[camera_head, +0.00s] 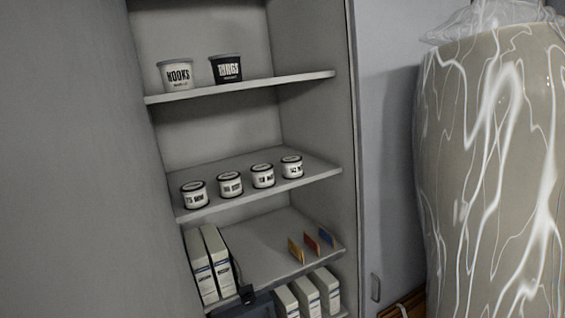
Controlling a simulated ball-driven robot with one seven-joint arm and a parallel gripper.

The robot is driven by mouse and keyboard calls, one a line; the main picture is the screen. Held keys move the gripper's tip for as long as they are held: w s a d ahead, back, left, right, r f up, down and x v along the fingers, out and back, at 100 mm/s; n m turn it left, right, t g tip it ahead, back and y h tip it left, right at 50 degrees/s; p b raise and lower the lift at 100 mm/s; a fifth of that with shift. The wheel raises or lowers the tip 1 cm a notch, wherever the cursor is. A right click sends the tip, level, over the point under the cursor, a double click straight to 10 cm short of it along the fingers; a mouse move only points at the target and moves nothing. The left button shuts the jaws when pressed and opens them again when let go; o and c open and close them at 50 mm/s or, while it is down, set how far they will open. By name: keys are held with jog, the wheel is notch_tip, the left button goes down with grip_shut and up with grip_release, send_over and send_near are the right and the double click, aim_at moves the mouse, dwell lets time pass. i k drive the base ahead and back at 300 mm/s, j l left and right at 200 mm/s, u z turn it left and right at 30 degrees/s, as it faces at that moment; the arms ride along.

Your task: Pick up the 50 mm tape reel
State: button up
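Several small white, round items with dark rims and printed labels stand in a row on the middle shelf (245,166). They look like the tape reels. The labels are too small to read surely. The leftmost (194,195), the second (230,184), the third (263,176) and the rightmost (291,167) stand apart from each other. I cannot tell for certain which one is marked 50 mm. My gripper is not clearly seen in this view, and nothing is seen touching the row.
The upper shelf (300,80) holds a white tub (175,75) and a dark tub (226,69). Below are white binders (208,264), coloured cards (311,243), boxes (307,294) and a dark box (259,306). A large patterned vase (490,170) stands at right.

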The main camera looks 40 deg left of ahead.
aim_at(292, 166)
jog(key=i+l+u, duration=0.2)
jog(key=u, duration=0.2)
jog(key=i+l+u, duration=0.2)
jog(key=l+u, duration=0.25)
jog(key=i+l+u, duration=0.1)
jog(key=l+u, duration=0.3)
jog(key=u, duration=0.25)
